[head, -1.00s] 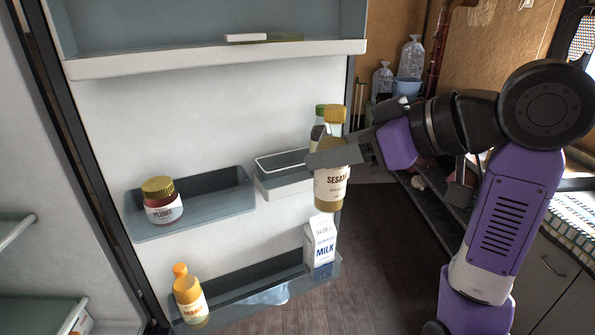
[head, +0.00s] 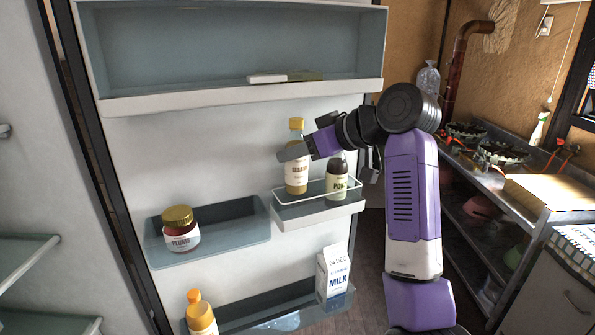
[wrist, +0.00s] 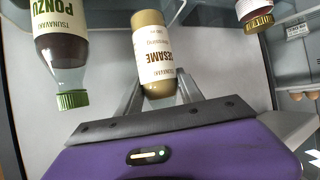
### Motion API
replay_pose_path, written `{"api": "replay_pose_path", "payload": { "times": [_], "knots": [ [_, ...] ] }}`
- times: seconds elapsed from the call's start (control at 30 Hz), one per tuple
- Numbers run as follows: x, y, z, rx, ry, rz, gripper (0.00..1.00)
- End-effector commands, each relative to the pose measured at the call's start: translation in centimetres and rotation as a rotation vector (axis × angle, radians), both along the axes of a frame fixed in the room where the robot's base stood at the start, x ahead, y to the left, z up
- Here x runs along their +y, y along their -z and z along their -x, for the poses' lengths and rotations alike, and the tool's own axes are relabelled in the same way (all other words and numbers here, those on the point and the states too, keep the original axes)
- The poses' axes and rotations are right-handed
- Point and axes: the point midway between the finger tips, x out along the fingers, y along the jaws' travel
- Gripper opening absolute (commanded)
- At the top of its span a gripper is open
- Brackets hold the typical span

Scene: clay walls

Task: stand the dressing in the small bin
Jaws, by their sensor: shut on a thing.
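The dressing, a sesame bottle (head: 297,173) with a yellow cap, is upright in my gripper (head: 292,152). My gripper is shut on the upper part of the bottle. In the wrist view the dressing (wrist: 152,55) is between the two fingers. The small bin (head: 325,213), with a white wire rail, is on the fridge door. The bottle's lower end is at the left part of this bin, around rail height. I cannot tell whether it touches the bin floor.
A ponzu bottle (head: 337,182) stands in the right part of the small bin, close beside the dressing. A wider bin (head: 225,247) to the left holds a plum jar (head: 180,230). A shelf (head: 235,96) is above.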

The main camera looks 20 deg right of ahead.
Motion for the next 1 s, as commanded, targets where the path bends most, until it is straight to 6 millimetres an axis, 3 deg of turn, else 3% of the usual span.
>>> {"api": "replay_pose_path", "payload": {
  "times": [0.1, 0.37, 0.5, 0.97, 1.0],
  "knots": [
    [-0.1, 1.6, 0.1, 0.004, 0.001, -0.001, 0.0],
    [-0.1, 3.4, 0.1, 0.004, 0.001, -0.001, 0.0],
    [-0.1, 5.4, 0.2, 0.006, 0.002, -0.002, 0.0],
    [-0.1, 6.6, -0.3, 0.002, 0.001, -0.002, 0.0],
    [-0.1, 6.6, -0.2, 0.003, 0.001, -0.001, 0.5]
  ]
}}
